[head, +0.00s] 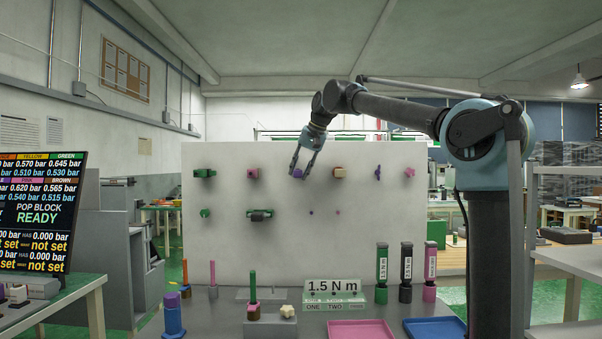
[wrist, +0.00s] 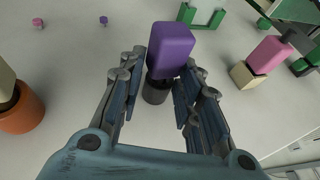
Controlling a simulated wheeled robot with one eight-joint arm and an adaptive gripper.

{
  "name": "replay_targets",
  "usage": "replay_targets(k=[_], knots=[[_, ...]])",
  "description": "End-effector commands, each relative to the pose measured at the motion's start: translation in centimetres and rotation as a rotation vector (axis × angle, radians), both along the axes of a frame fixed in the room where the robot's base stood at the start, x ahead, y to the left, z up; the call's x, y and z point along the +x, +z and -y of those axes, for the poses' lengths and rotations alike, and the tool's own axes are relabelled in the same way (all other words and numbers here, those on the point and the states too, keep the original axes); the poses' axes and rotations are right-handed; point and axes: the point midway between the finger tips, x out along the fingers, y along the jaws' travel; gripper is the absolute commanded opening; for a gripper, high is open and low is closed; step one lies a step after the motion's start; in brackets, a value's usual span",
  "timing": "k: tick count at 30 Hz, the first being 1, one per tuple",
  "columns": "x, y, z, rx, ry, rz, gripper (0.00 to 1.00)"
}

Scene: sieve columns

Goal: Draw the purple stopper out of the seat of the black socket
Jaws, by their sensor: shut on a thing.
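The purple stopper (wrist: 171,48) is a rounded block in the upper middle of the wrist view. The black socket (wrist: 155,90) shows as a dark cylinder beside and below it in the picture. The two look in line and close together; how deep the stopper sits in the seat is hidden. My gripper (wrist: 160,72) has its fingers on both sides of the stopper and is shut on it. In the head view my gripper (head: 298,167) reaches the upright pale panel, with a bit of purple at its fingertips. The black socket is not clear there.
In the wrist view an orange socket (wrist: 22,115) stands left, and a pink stopper (wrist: 269,51) in a beige socket (wrist: 243,74) stands right. A green bracket (wrist: 203,18) is above. Several fittings dot the panel (head: 300,245). A pink tray (head: 360,330) and blue tray (head: 435,328) lie below.

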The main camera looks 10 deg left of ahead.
Motion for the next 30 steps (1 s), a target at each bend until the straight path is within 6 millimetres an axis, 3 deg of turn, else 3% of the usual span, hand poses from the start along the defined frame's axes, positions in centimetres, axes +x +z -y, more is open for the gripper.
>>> replay_targets(k=[30], knots=[[-4.1, 0.0, 0.9, 0.001, 0.001, 0.0, 0.01]])
